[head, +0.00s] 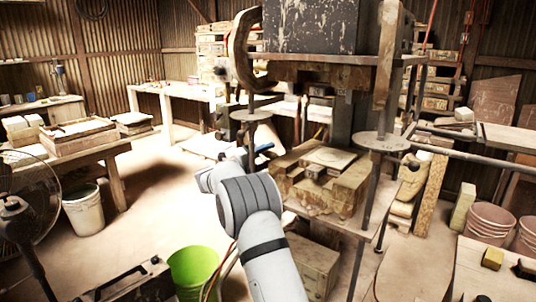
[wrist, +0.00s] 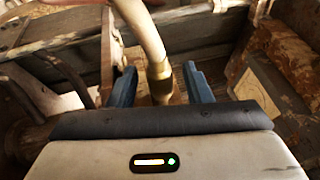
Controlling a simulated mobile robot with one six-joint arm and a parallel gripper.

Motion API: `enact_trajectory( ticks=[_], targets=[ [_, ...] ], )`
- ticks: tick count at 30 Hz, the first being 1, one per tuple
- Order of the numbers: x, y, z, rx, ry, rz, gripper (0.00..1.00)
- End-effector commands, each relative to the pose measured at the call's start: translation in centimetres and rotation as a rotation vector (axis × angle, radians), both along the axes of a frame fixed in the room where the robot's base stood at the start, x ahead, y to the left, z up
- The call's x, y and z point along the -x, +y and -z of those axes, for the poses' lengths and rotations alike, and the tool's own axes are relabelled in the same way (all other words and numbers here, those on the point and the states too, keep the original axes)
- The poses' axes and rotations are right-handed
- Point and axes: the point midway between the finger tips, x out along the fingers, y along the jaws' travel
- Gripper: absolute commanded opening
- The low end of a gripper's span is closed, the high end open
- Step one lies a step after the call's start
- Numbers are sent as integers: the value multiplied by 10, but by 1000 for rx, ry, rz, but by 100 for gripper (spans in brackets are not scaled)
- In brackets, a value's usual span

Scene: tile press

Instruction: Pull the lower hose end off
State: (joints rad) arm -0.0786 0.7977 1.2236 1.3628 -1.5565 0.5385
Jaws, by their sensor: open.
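A cream hose (wrist: 142,28) comes down from the top of the wrist view. It ends in a brass-coloured fitting (wrist: 158,72) that stands roughly upright over a wooden surface. My gripper (wrist: 160,80) is open, with one blue finger on each side of the fitting. A gap shows between each finger and the fitting. The lower part of the fitting and whatever it joins are hidden by my gripper's dark front edge.
Wooden beams (wrist: 60,45) and a worn block (wrist: 285,60) flank the gripper closely. In the head view, a wooden mould (head: 325,182) sits on the press bed. A green bucket (head: 194,270) and a fan (head: 25,205) stand nearby. Floor is clear at left centre.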

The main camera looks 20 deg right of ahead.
Motion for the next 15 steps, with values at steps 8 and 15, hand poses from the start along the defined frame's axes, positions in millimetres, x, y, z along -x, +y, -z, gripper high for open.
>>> enact_trajectory(
  ticks=[8, 15],
  targets=[
    [-1, -7, -1, 1, 1, -1, 45],
    [-1, -6, -1, 1, 1, -2, 33]
  ],
)
